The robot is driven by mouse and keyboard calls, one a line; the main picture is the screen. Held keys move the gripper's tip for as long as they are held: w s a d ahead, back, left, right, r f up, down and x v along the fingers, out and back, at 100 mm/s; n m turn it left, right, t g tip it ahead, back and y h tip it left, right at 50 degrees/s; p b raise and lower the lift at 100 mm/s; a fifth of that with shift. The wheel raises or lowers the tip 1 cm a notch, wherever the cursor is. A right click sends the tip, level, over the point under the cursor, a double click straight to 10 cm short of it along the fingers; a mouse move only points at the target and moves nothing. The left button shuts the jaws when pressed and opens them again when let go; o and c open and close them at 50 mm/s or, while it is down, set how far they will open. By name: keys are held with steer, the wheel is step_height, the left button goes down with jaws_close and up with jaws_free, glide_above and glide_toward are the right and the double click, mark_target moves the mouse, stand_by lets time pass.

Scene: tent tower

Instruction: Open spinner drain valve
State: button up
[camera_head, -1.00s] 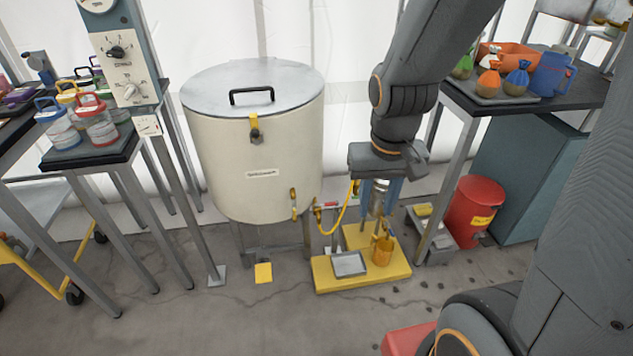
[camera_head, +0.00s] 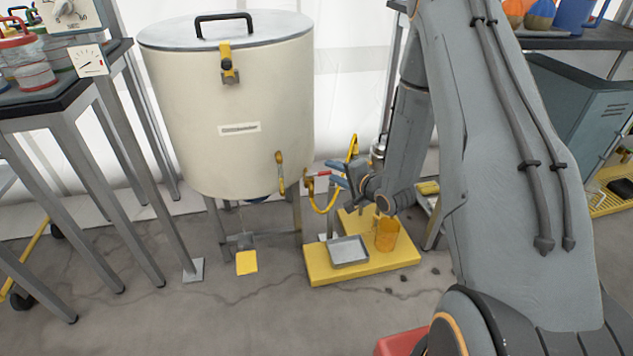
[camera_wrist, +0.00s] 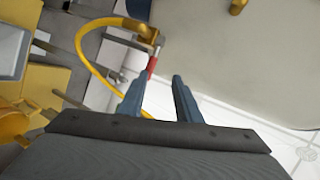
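The spinner is a cream drum (camera_head: 235,100) with a grey lid on legs. A brass valve (camera_head: 309,186) with a red-tipped lever (camera_head: 323,174) sits at its lower right, and a yellow hose loops beside it. In the wrist view the brass body (camera_wrist: 143,29) is at the top and the red lever (camera_wrist: 152,67) lies just beyond my fingertips, nearer the left finger. My gripper (camera_head: 336,174) is open and empty, with blue fingers pointing at the lever from the right. Both fingers (camera_wrist: 158,80) show apart in the wrist view. Whether either touches the lever, I cannot tell.
A yellow platform (camera_head: 325,270) below the valve carries a grey tray (camera_head: 348,250) and an orange jug (camera_head: 387,235). A second brass fitting (camera_head: 281,172) is on the drum front. A yellow pedal (camera_head: 246,263) is on the floor. Tables stand at both sides.

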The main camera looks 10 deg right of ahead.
mark_target(328, 174)
step_height(328, 174, down, 2)
steer(key=shift+w+a+f+m+t+y+b, duration=0.15)
steer(key=shift+m+t+y+b, duration=0.2)
steer(key=shift+m+b, duration=0.2)
steer(key=shift+f, duration=0.2)
steer(key=shift+w+d+f+m+t+y+b, duration=0.25)
steer(key=shift+w+b, duration=0.05)
steer(key=shift+b, duration=0.05)
steer(key=b+x, duration=0.2)
steer(key=x, duration=0.6)
steer(key=shift+a, duration=0.35)
steer(key=shift+w, duration=0.1)
jaws_close()
